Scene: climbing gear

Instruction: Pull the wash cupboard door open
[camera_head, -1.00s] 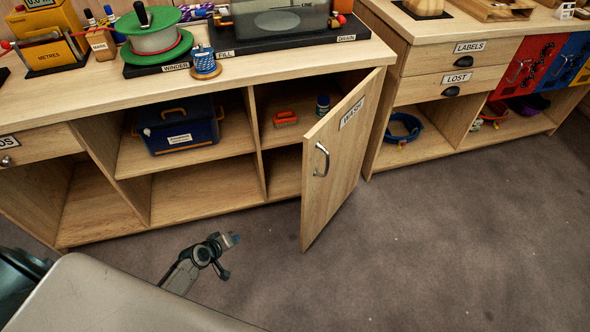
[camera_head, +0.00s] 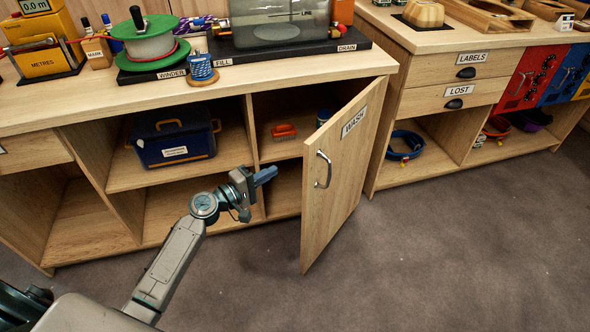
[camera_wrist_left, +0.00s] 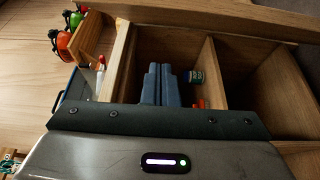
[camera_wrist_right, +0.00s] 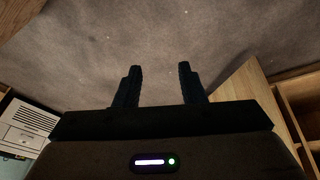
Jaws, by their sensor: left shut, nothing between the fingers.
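The wash cupboard door (camera_head: 338,185), labelled WASH, stands partly open, its free edge swung out from the cupboard. Its metal handle (camera_head: 322,170) is on the outer face near that edge. My left gripper (camera_head: 266,176) is in front of the cupboard opening, left of the free edge, apart from the handle. Its fingers point right towards the door. In the left wrist view, its fingers (camera_wrist_left: 161,85) are together and empty, with the cupboard inside beyond them. My right gripper (camera_wrist_right: 160,78) is open and empty above the carpet. It is not in the head view.
An orange brush (camera_head: 284,131) and a dark blue container (camera_head: 323,117) are in the cupboard. A blue box (camera_head: 173,138) sits on the shelf to the left. The worktop (camera_head: 225,92) above carries a winder and tank. The carpet (camera_head: 430,265) in front is clear.

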